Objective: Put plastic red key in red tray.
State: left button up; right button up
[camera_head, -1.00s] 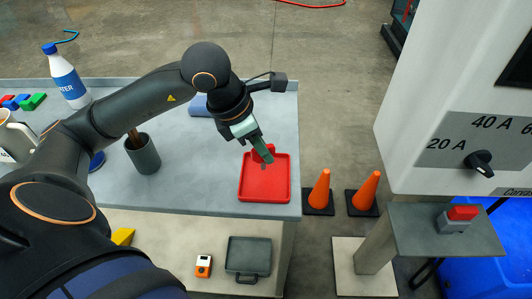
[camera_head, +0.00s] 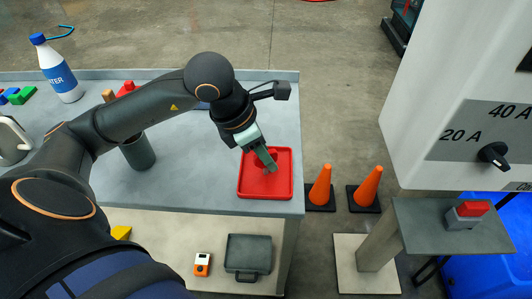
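The red tray (camera_head: 279,192) lies near the right front edge of the grey table. My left gripper (camera_head: 270,165) reaches down into the tray, fingers pointing down and to the right. A small red piece, seemingly the plastic red key (camera_head: 258,162), shows around the fingertips inside the tray. The fingers look closed on it, though they cover part of it. Whether the key touches the tray floor is hard to tell. My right gripper is out of view.
A white water bottle (camera_head: 61,77) stands at the back left, with a green block (camera_head: 22,96) beside it. Orange cones (camera_head: 320,186) stand on the floor right of the table. A grey machine (camera_head: 440,100) rises at right.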

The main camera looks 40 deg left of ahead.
pick_arm(q)
jog(key=shift+o, duration=0.8)
jog(key=shift+r, duration=0.2)
jog(key=p+v, duration=0.2)
jog(key=v, duration=1)
